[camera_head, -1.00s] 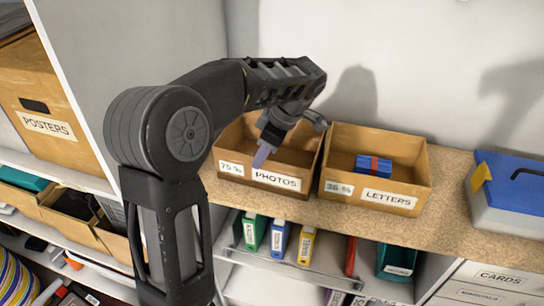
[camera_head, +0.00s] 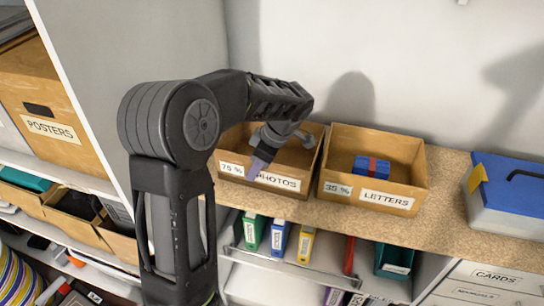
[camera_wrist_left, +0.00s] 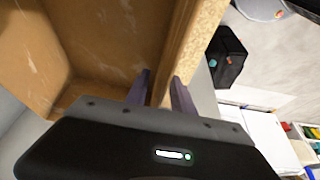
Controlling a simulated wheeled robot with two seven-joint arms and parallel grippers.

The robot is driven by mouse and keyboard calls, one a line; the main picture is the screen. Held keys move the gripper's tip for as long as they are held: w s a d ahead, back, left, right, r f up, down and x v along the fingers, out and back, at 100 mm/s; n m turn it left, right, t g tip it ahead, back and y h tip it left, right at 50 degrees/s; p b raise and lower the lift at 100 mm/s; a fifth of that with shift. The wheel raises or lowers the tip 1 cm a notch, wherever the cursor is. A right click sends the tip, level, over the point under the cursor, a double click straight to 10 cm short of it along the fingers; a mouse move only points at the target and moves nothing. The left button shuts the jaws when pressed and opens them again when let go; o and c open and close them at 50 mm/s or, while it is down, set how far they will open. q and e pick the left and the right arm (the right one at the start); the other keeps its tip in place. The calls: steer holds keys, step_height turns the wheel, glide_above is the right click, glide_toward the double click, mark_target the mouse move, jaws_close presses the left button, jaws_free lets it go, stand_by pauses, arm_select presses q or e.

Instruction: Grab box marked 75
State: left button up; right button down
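The box marked 75 % and PHOTOS (camera_head: 231,174) is an open brown box on the cork-coloured shelf in the head view. My left gripper (camera_head: 257,166) is at its front wall and hides part of the front between the two labels. In the left wrist view, the two fingers of my left gripper (camera_wrist_left: 161,82) stand apart, one inside the box (camera_wrist_left: 90,45) and one outside, with the wall's edge between them. I see no clear clamping on the wall. My right gripper is not in view.
A similar box marked LETTERS (camera_head: 408,203), holding a blue item with a red band (camera_head: 371,166), stands close on the right. A blue-lidded case (camera_head: 512,185) is farther right. Coloured binders (camera_head: 279,239) stand below the shelf. A white upright panel (camera_head: 150,55) is at the left.

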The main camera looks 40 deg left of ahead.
arm_select(q)
steer(key=shift+c, duration=0.2)
jaws_close()
stand_by(1.3)
